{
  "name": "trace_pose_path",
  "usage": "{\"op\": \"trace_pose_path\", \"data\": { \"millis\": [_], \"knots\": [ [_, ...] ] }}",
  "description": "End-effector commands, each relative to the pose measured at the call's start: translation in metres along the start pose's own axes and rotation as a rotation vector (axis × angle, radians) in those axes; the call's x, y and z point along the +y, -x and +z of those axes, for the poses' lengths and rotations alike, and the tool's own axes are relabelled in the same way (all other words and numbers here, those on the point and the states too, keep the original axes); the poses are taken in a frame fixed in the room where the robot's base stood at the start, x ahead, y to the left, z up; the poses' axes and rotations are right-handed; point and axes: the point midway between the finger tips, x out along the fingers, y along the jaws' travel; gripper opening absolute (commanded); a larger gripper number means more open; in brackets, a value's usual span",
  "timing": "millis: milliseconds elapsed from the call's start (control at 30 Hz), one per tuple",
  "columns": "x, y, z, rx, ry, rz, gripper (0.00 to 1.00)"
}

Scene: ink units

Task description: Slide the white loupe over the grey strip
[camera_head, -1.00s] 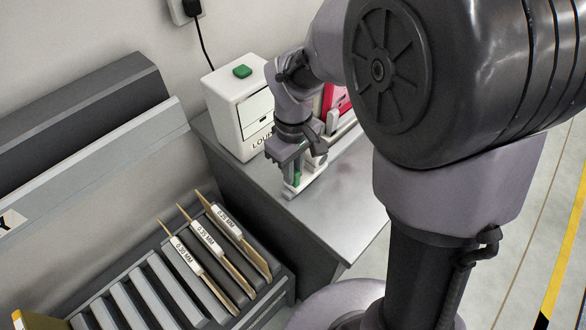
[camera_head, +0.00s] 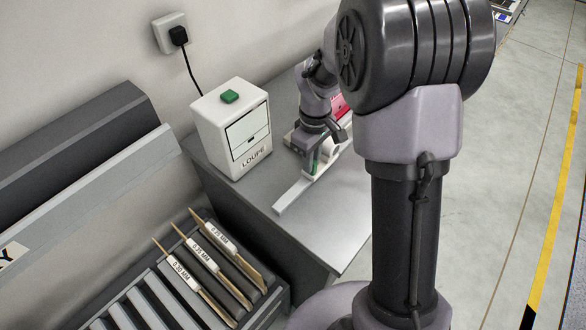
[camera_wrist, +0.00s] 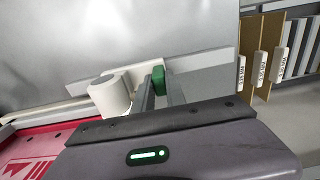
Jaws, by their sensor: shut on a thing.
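The white loupe (camera_wrist: 110,93) is a short white cylinder just left of my fingers in the wrist view. It also shows beside my gripper (camera_head: 314,166) in the head view (camera_head: 329,150). My gripper (camera_wrist: 157,92) is shut on the loupe's green grip (camera_wrist: 158,78). The loupe is at a long pale rail (camera_wrist: 205,64), whose bare near end shows in the head view (camera_head: 291,196). A pink-red panel (camera_wrist: 28,152) lies left of the loupe; in the head view my arm partly hides it (camera_head: 340,106). I cannot clearly make out the grey strip.
A white box marked LOUPE (camera_head: 215,130), with a green top button (camera_head: 229,96), stands on the grey table (camera_head: 345,215) left of my gripper. A rack with labelled dividers (camera_head: 210,257) stands in front. The table's right front is clear.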

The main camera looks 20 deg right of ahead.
Motion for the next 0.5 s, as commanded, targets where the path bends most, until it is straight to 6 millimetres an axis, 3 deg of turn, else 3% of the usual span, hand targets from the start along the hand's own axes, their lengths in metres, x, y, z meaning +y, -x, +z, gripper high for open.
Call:
{"op": "trace_pose_path", "data": {
  "millis": [200,500],
  "knots": [
    [0.049,0.004,0.0,-0.001,-0.002,0.0,0.0],
    [0.08,0.001,0.0,0.001,0.0,0.001,0.0]
  ]
}}
